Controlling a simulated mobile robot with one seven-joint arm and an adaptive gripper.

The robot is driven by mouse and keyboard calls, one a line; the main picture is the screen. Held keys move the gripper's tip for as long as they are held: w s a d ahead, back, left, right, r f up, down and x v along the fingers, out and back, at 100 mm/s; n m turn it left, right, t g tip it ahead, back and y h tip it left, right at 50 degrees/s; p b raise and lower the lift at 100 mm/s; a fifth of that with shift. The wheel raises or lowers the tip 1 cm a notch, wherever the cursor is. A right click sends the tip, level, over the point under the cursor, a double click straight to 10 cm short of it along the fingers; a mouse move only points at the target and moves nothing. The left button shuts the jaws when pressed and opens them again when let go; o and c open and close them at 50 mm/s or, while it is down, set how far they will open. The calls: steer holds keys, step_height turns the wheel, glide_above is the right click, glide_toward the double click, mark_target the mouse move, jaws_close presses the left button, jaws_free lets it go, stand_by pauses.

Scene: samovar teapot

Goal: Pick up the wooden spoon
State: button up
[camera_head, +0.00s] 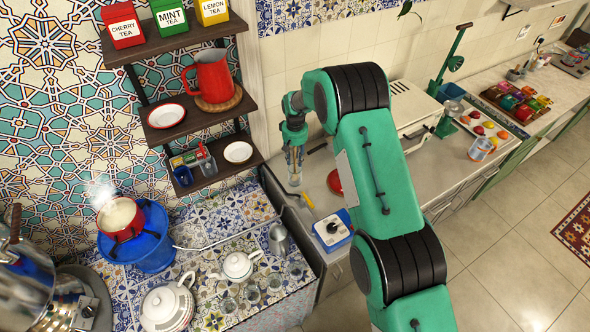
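My gripper (295,165) points down over the grey counter at the centre, left of my green arm. It is small in this view, and I cannot tell whether its fingers are open or shut. A short, thin yellow-orange stick (308,201) lies on the counter just below and right of the gripper. It may be the wooden spoon, but it is too small to be sure. A small clear or pale shape (295,180) shows right at the fingertips. My arm hides part of the counter to the right.
A blue-and-white box with a black knob (333,230) stands near the counter's front edge. A red round thing (335,182) is partly behind my arm. Shelves (180,92) and a tiled stand with teapots (238,266) are at left.

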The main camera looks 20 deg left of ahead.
jaws_close()
steer(key=shift+r, duration=0.1)
step_height(320, 180, up, 18)
steer(key=b, duration=0.2)
steer(key=shift+b, duration=0.3)
stand_by(0.5)
stand_by(0.6)
